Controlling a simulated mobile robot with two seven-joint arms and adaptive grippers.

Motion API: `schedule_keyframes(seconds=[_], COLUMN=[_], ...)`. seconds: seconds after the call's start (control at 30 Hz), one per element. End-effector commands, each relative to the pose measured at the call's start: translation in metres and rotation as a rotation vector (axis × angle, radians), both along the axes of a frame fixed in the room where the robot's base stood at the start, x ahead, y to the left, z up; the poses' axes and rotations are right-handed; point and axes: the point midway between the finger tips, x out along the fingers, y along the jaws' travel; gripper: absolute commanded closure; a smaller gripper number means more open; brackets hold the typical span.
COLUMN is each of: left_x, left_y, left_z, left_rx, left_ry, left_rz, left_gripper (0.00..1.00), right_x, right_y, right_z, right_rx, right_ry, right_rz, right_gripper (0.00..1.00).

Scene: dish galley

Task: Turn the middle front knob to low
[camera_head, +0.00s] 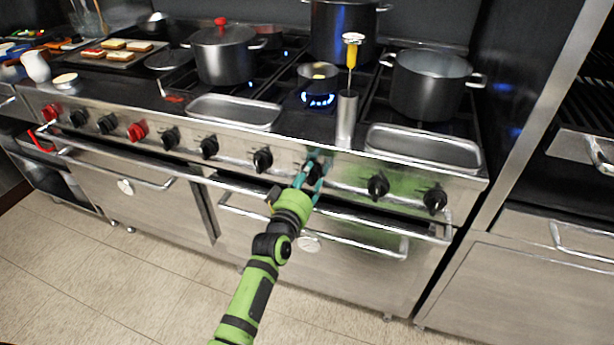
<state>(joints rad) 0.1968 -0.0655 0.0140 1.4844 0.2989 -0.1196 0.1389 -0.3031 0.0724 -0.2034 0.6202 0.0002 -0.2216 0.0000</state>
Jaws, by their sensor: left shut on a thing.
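The stove's front panel carries a row of black knobs and two red ones. My left gripper (311,172) reaches up from below and is shut on a black knob (316,171), below a lit blue burner (318,100). The fingers partly cover the knob, so its exact setting cannot be read. Black knobs stand on either side of it, one to the left (262,160) and one to the right (378,186). A small pan (318,75) sits just behind the blue flame. My right gripper is not in view.
A steel cylinder (346,120) with a yellow-handled tool (351,55) stands near the flame. Shallow trays (233,112) and (425,148) line the front ledge. Large pots (222,55) stand behind. Oven handle bars (310,232) run below the knobs. The floor in front is clear.

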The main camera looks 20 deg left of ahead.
Motion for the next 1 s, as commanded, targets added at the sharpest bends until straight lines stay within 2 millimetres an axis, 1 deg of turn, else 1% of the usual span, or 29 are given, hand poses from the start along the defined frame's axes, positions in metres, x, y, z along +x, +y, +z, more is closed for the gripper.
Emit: schedule_keyframes(seconds=[0.03, 0.17, 0.4, 0.73, 0.77, 0.8, 0.83, 1.0], left_x=[0.0009, 0.0010, 0.0012, 0.0013, 0.0014, 0.0013, 0.0013, 0.0008], left_y=[-0.0002, -0.0001, 0.0001, 0.0001, 0.0001, 0.0001, 0.0000, 0.0000], left_z=[0.0041, 0.0043, 0.0042, 0.0046, 0.0046, 0.0046, 0.0044, 0.0026], left_rx=[-0.023, -0.071, -0.108, -0.109, -0.109, -0.109, -0.109, -0.108], left_ry=[-0.006, -0.005, -0.005, -0.007, -0.007, -0.007, -0.006, -0.002], left_rz=[0.000, 0.001, 0.000, 0.000, 0.000, 0.000, 0.000, 0.000], left_gripper=[0.84, 0.84, 0.84, 0.84, 0.47, 0.31, 0.26, 0.26], right_x=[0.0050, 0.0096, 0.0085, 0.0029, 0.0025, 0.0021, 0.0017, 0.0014], right_y=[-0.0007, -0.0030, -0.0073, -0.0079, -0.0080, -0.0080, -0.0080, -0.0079], right_z=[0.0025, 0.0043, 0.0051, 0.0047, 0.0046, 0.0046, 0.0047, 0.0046], right_rx=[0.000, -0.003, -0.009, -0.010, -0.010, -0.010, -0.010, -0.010], right_ry=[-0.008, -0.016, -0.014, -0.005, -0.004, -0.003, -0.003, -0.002], right_rz=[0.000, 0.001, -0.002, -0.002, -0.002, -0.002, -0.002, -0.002], right_gripper=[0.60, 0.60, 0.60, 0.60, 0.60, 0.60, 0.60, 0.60])
